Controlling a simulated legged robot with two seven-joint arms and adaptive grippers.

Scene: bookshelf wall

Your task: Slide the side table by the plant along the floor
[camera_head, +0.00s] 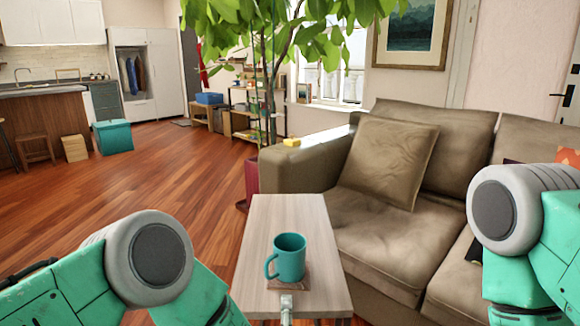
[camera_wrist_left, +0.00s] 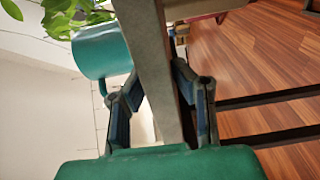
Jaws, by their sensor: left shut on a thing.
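The side table (camera_head: 258,250) has a pale wood top and stands in front of the sofa's left end. A teal mug (camera_head: 290,257) stands upright on a small brown coaster (camera_head: 303,286) near its front edge. The plant (camera_head: 270,40), leafy with a thin trunk, rises behind the table, beside the sofa arm. In the left wrist view, my left gripper (camera_wrist_left: 158,75) is shut on the table top's edge, one finger on each face. The mug also shows there (camera_wrist_left: 102,50), close to one finger. My right gripper is out of view; only part of that arm shows.
The brown sofa (camera_head: 375,240) borders the table's right side. A dark red pot (camera_head: 251,178) is behind the table's far left corner. Open wooden floor (camera_head: 150,190) lies to the left. A yellow object (camera_head: 291,142) rests on the sofa arm.

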